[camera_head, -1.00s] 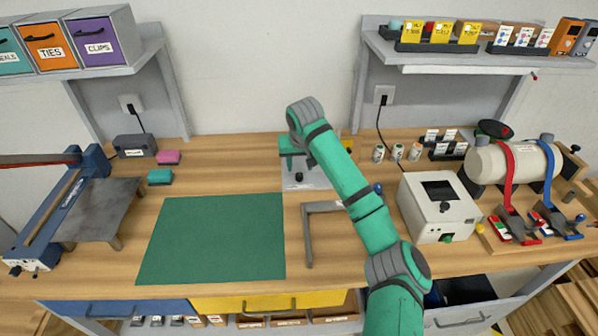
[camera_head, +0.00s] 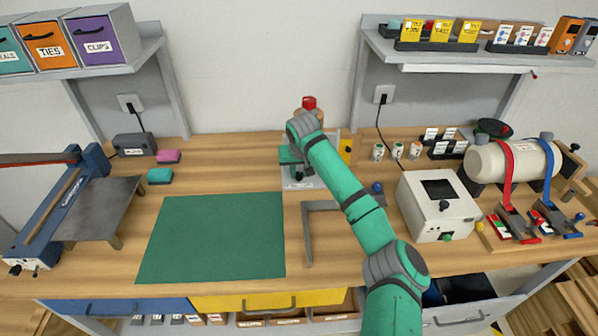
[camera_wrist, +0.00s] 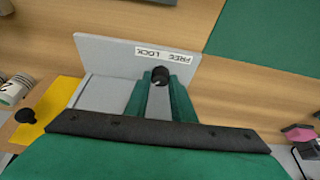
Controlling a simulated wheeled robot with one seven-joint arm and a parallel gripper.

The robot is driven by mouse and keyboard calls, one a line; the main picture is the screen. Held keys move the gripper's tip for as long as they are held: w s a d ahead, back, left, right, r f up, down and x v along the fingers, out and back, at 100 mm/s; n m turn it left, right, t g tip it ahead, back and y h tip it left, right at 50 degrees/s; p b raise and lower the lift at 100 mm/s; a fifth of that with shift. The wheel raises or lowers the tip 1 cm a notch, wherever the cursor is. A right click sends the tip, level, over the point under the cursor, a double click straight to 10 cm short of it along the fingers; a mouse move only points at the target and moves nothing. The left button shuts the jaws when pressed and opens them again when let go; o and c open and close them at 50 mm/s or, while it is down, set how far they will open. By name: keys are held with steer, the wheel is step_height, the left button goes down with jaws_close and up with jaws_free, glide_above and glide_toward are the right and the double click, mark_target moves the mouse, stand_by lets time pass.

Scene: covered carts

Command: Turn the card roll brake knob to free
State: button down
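The brake knob (camera_wrist: 161,75) is a small black knob on a grey plate (camera_wrist: 100,48), in front of a white label (camera_wrist: 163,55) with the words FREE and LOCK. In the head view the plate (camera_head: 304,184) sits at the back middle of the bench, partly hidden by my arm. My gripper (camera_wrist: 161,80) points down at the plate, with two green fingers apart and the knob showing between their tips. I cannot tell whether they touch it. In the head view my gripper (camera_head: 293,160) is mostly behind my wrist. Which way the knob points is unclear.
A red-topped part (camera_head: 309,103) rises behind my wrist. A yellow panel (camera_head: 346,149) stands right of it. A grey angled bar (camera_head: 308,235) and a white box (camera_head: 438,210) are nearer. The green mat (camera_head: 215,238) is clear.

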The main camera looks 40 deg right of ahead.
steer(key=shift+w+a, duration=0.1)
steer(key=shift+n, duration=0.3)
steer(key=shift+s+f+n+y, duration=0.15)
steer(key=shift+n+y, duration=0.25)
steer(key=shift+n, duration=0.4)
steer(key=shift+d+n+t+y, duration=0.15)
steer(key=shift+n+y, duration=0.2)
steer(key=shift+n, duration=0.6)
steer(key=shift+d+n+t+y, duration=0.15)
steer(key=shift+n+y, duration=0.2)
steer(key=shift+n, duration=0.6)
steer(key=c, duration=1.5)
jaws_free()
steer(key=shift+s+r, duration=0.1)
steer(key=shift+r, duration=0.1)
